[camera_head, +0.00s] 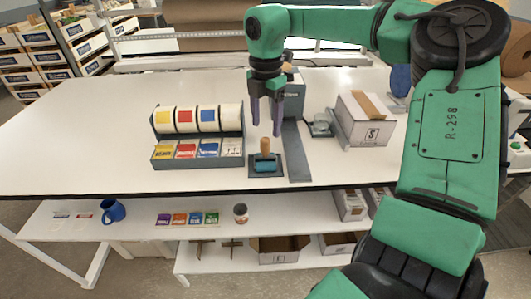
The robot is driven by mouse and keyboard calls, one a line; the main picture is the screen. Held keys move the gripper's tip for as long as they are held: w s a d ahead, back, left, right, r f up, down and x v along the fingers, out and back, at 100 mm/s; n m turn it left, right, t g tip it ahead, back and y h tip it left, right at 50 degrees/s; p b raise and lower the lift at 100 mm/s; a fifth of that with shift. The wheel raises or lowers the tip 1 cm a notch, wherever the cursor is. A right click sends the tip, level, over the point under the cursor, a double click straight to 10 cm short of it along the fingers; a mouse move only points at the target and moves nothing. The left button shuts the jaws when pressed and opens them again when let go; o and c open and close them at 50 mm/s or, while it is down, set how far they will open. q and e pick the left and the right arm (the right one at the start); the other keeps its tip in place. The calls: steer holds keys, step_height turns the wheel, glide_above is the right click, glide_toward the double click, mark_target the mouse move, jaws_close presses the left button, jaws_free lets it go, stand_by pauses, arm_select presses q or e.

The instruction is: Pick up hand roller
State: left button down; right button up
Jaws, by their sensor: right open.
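The hand roller (265,148) stands upright on a dark tray (279,171) near the front edge of the white table. Its handle is orange-brown with a blue-green lower part. My right gripper (266,130) hangs above it, fingers pointing down. The purple fingers are apart, with nothing between them. The fingertips appear just above or beside the roller's handle top; I cannot tell the exact gap. My left gripper is not in view.
A label roll dispenser (241,140) stands left of the roller. A grey strip (296,152) lies close on its right. A cardboard box (364,120) and a tape dispenser (321,125) are farther right. The left of the table (80,125) is clear.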

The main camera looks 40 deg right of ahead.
mark_target(265, 139)
steer(key=f, duration=0.2)
steer(key=w+d+f, duration=0.1)
steer(key=shift+p, duration=0.4)
step_height(265, 139, down, 4)
steer(key=shift+a+f+p, duration=0.1)
steer(key=shift+f+p, duration=0.15)
steer(key=shift+p, duration=0.85)
steer(key=shift+f, duration=0.2)
steer(key=shift+c, duration=0.7)
steer(key=shift+w, duration=0.1)
jaws_close()
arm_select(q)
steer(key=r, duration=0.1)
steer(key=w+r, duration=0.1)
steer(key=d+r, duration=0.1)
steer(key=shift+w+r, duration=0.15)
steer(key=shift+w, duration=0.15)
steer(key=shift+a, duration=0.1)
